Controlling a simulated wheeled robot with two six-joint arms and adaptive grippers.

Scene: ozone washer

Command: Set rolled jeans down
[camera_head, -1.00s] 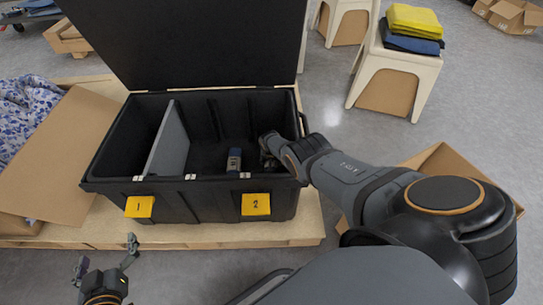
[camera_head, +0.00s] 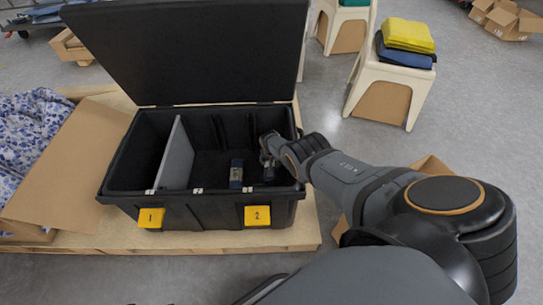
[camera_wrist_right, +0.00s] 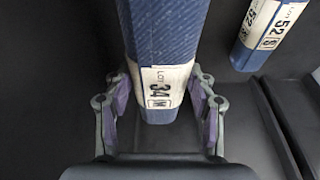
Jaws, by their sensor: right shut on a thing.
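The rolled jeans (camera_wrist_right: 168,50) are a blue denim roll with a white paper band reading LOT 34 M. In the right wrist view the roll lies between the fingers of my right gripper (camera_wrist_right: 162,105), which is shut on it. In the head view my right gripper (camera_head: 268,158) is down inside compartment 2 of the black box (camera_head: 190,215). The held roll (camera_head: 269,174) shows only in part below the gripper there. I cannot tell whether it touches the box floor. My left gripper is out of view, apart from possible dark tips at the bottom edge.
A second blue roll (camera_head: 236,174), labelled 52 S (camera_wrist_right: 268,30), stands in compartment 2 to the left of the held one. A grey divider (camera_head: 176,155) separates the compartments; compartment 1 looks empty. The open lid (camera_head: 195,50) rises behind. The right wall is close to my arm.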

